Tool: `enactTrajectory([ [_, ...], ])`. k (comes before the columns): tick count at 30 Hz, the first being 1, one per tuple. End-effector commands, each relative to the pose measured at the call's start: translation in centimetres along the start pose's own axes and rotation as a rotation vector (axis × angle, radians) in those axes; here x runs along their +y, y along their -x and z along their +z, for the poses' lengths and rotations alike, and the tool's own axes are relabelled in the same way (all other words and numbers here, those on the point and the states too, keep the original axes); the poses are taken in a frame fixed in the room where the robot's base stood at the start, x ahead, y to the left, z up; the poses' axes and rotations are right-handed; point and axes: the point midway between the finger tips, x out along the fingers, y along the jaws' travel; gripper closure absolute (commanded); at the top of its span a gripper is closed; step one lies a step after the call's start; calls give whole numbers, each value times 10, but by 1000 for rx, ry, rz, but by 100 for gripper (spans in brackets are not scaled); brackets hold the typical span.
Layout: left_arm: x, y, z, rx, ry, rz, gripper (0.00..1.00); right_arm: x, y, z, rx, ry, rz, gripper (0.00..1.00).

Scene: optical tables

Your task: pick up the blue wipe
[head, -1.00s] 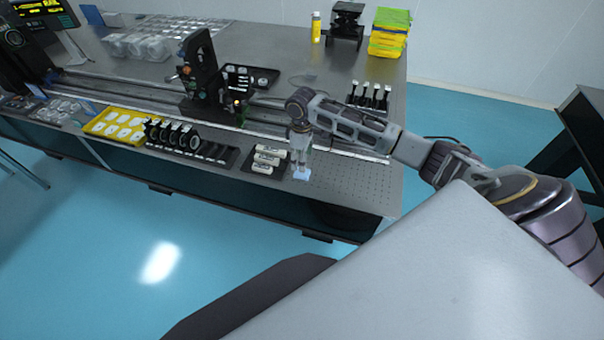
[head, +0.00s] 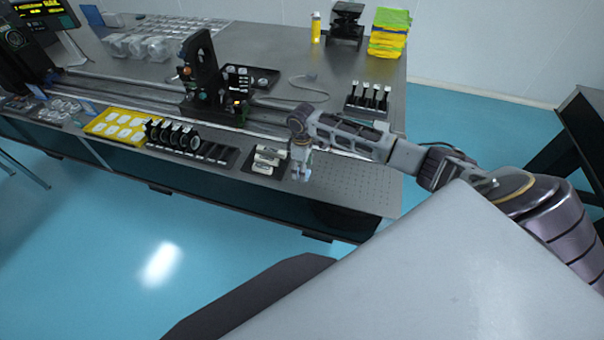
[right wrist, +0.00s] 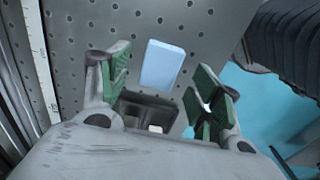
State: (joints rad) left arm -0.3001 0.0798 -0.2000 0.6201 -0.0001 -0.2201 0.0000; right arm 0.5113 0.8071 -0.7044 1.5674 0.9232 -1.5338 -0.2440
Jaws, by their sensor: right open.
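The blue wipe (right wrist: 161,64) is a flat light-blue rectangle in the right wrist view. It appears against the perforated metal tabletop, between and a little past the fingertips of my right gripper (right wrist: 160,84). The gripper's green-padded fingers are spread, one on each side of the wipe, with gaps between. In the head view my right gripper (head: 301,172) points down near the front edge of the table. The wipe is hard to make out there. My left gripper is out of view.
The optical table (head: 352,185) has bare perforated surface right of the gripper. A dark tray with white labelled pieces (head: 267,160) lies just left of it. Black posts (head: 368,97) stand behind, and a rail runs along the table. Blue floor lies beyond the front edge.

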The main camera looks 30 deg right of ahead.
Motion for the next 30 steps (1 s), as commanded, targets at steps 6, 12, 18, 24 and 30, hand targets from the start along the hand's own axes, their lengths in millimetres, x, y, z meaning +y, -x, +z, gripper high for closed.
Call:
enactTrajectory([
  [6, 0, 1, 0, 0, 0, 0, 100, 0, -18, 0, 0, 1, 1, 36],
  [12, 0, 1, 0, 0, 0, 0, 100, 0, -19, 0, 0, 2, 1, 36],
  [18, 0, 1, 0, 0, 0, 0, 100, 0, -19, 0, 0, 2, 1, 36],
  [24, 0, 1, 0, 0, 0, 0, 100, 0, -19, 0, 0, 2, 1, 49],
  [30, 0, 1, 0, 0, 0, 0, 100, 0, -19, 0, 0, 2, 1, 71],
])
